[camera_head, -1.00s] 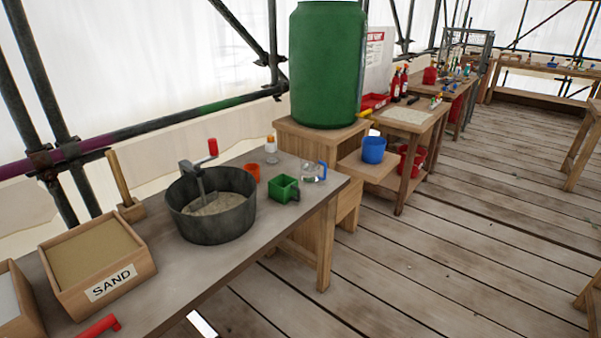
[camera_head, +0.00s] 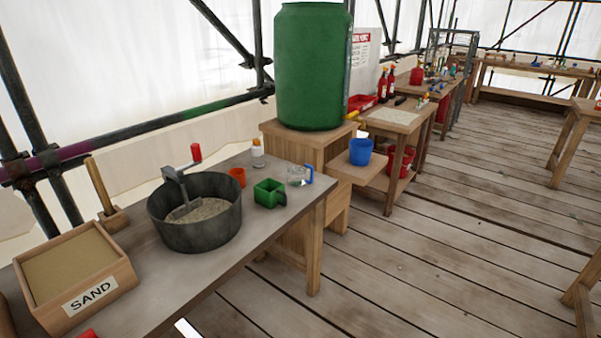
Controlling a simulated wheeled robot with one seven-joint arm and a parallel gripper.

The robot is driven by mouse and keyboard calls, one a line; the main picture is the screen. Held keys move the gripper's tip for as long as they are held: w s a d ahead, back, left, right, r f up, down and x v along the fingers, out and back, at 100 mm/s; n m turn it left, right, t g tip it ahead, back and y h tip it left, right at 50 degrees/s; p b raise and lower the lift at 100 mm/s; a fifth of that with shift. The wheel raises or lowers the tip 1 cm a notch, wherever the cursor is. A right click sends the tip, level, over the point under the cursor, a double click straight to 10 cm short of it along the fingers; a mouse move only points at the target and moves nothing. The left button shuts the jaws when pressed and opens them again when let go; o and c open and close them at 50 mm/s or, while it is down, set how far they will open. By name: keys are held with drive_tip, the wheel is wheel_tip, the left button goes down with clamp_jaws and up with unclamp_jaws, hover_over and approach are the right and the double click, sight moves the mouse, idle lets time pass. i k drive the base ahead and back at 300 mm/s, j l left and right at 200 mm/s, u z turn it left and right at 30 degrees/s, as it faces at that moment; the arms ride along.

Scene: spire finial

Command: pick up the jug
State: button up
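A small clear jug (camera_head: 297,176) with a blue handle (camera_head: 309,173) stands on the grey-topped workbench (camera_head: 262,229), near its far right end. It looks upright, with the handle on its right side. A green square cup with a handle (camera_head: 269,193) stands just left of it, apart from it. I take the clear vessel for the jug.
A black mixing tub (camera_head: 195,230) with a red-handled tool, an orange cup (camera_head: 237,176), a white bottle (camera_head: 257,153) and a sand box (camera_head: 75,276) share the bench. A green barrel (camera_head: 312,70) and blue bucket (camera_head: 360,152) stand beyond. The plank floor (camera_head: 440,240) at right is clear.

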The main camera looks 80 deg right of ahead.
sight(297, 165)
drive_tip(key=k+l, duration=0.25)
drive_tip(key=l, duration=0.35)
drive_tip(key=k+l+u, duration=0.15)
drive_tip(key=l, duration=0.45)
drive_tip(key=k+l, duration=0.3)
drive_tip(key=l, duration=0.3)
drive_tip(key=k+l+u, duration=0.15)
drive_tip(key=k+l, duration=0.15)
drive_tip(key=l, duration=0.25)
drive_tip(key=k+l, duration=0.25)
drive_tip(key=l, duration=0.3)
drive_tip(key=k+l+u, duration=0.15)
drive_tip(key=k+l, duration=0.15)
drive_tip(key=l, duration=0.25)
drive_tip(key=k+l, duration=0.3)
drive_tip(key=l, duration=0.2)
drive_tip(key=k+l+u, duration=0.15)
drive_tip(key=k+l, duration=0.2)
drive_tip(key=l, duration=0.15)
